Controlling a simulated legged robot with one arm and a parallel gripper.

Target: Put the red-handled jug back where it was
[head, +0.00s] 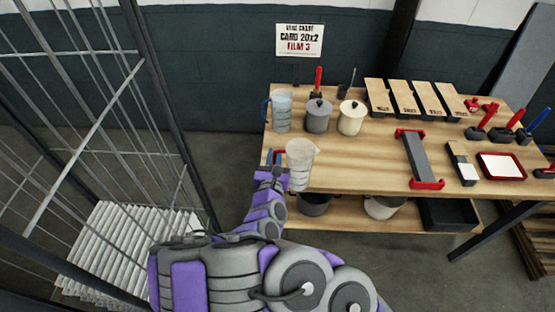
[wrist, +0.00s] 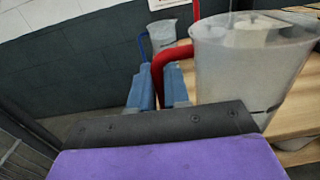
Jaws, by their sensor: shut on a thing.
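The red-handled jug (head: 300,166) is a clear, translucent measuring jug, seen in front of the table's left end. My gripper (head: 274,166) is shut on its handle, left of the jug's body. In the wrist view the red handle (wrist: 170,55) runs down between the blue fingers of my gripper (wrist: 159,88), and the jug's body (wrist: 245,75) fills the right side. The jug looks roughly upright and seems to be held above the table's front edge. Whether its base touches anything cannot be told.
A blue-handled jug (head: 282,112) stands at the table's back left, beside a grey lidded pot (head: 318,116) and a cream lidded pot (head: 351,118). A sign (head: 299,40) rises behind. Bare tabletop (head: 362,160) lies right of the held jug. A wire cage (head: 150,110) stands left.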

